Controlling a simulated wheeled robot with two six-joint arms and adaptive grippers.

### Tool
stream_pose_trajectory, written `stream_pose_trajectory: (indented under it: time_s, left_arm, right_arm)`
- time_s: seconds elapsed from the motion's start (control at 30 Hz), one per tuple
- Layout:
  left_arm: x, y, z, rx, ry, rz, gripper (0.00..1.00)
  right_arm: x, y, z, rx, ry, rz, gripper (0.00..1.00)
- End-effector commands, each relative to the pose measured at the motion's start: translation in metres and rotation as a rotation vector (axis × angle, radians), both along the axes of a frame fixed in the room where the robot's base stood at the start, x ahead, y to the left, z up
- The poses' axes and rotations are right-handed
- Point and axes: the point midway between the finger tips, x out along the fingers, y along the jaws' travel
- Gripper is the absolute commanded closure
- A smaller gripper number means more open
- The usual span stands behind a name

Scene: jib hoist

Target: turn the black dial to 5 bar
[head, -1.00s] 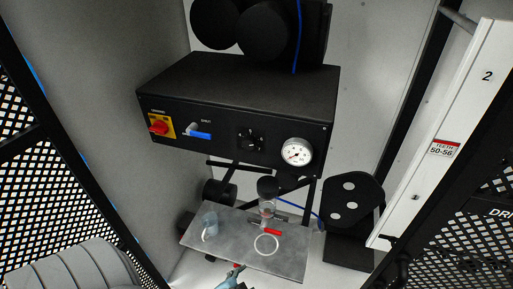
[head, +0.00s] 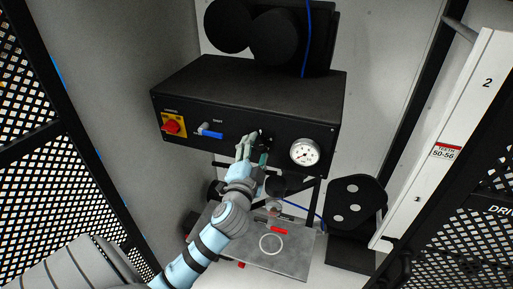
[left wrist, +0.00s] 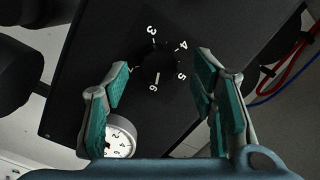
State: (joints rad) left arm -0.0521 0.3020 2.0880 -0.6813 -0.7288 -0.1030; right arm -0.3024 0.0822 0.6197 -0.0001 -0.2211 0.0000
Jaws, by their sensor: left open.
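The black dial (left wrist: 155,62) is on the front of the black control box, with white numbers 3, 4, 5 and 6 around it in the left wrist view. Its pointer setting is hard to make out. In the head view the dial (head: 263,137) is partly hidden by my left gripper (head: 254,147). That gripper is open, and in the left wrist view its green-padded fingers (left wrist: 162,68) stand on either side of the dial, without visible contact. The white pressure gauge (head: 305,153) sits right of the dial. My right gripper is out of view.
A red rotary switch (head: 173,127) on a yellow plate and a blue-handled lever (head: 210,133) are left of the dial. Mesh panels stand at both sides.

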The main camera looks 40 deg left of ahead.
Motion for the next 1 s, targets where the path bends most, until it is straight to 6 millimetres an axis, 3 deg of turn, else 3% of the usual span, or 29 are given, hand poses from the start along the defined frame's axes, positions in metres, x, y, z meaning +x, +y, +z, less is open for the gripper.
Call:
stream_pose_trajectory:
  time_s: [0.33, 0.63, 1.0]
  left_arm:
    - [0.0075, 0.0035, -0.0005, -0.001, 0.0, -0.001, 0.48]
    - [0.0072, 0.0033, -0.0005, -0.001, 0.0, -0.001, 0.96]
    - [0.0072, 0.0032, 0.0001, -0.049, -0.017, -0.001, 0.97]
  right_arm:
    - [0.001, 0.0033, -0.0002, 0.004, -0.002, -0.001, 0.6]
    - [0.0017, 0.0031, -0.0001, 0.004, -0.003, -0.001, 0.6]
    - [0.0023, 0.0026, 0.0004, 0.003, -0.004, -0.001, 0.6]
